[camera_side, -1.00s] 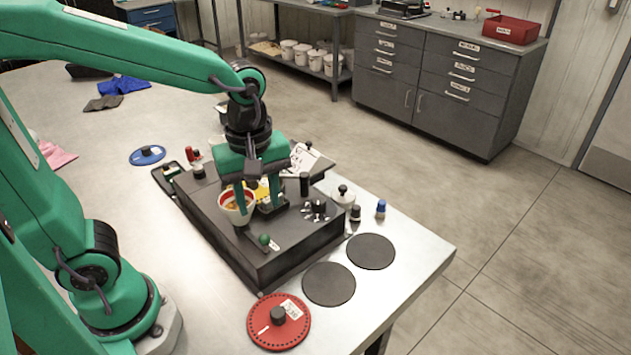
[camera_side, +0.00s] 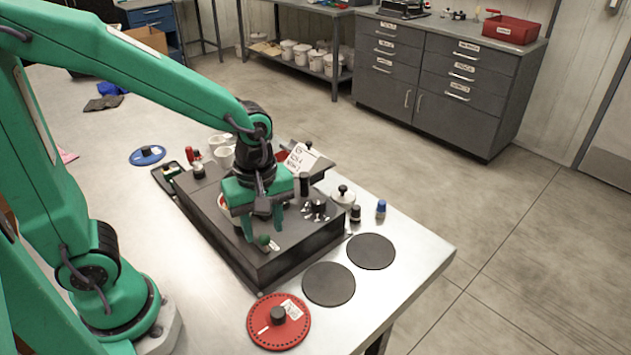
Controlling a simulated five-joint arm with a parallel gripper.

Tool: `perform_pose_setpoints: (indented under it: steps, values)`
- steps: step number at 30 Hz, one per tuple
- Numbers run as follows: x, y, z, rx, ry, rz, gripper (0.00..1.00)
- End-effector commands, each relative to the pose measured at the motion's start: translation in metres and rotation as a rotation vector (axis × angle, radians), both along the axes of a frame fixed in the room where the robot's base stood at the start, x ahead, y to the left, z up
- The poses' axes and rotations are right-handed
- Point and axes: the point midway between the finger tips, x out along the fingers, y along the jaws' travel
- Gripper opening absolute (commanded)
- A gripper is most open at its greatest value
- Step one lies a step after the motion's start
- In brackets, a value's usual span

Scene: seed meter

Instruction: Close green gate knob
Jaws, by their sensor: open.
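The green gate knob (camera_side: 264,240) is a small round green knob on the front part of the top of the dark grey seed meter box (camera_side: 240,258). A small pale label lies beside it on its right. My gripper (camera_side: 263,229) points down over the box with its two green fingers apart. The fingers are just behind the knob in the picture, one to each side of it. I cannot tell whether either finger touches the knob or the box top. My gripper hides much of the red-and-white bowl (camera_side: 224,204).
A black knob with white marks (camera_side: 318,207) and a black post (camera_side: 304,184) stand to the right. A red disc (camera_side: 279,321) and two dark round pads (camera_side: 329,284) lie in front. A blue lid (camera_side: 147,155) lies at left. Bare table shows left of the box.

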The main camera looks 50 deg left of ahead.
Motion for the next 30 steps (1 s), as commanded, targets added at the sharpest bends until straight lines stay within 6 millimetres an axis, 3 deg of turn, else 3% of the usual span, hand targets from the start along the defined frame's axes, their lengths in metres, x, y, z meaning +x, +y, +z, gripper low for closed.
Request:
perform_pose_setpoints:
  steps: [6,15,16,22,30]
  values:
    - [0.0,0.0,-0.015,0.0,0.001,0.0,0.41]
    - [0.0,0.0,-0.016,0.0,0.0,0.0,0.41]
    - [0.0,0.0,-0.016,0.0,0.0,0.0,0.39]
    - [0.0,0.0,-0.016,0.0,0.0,0.0,0.0]
    - [0.0,0.003,-0.016,0.0,0.0,0.001,0.0]
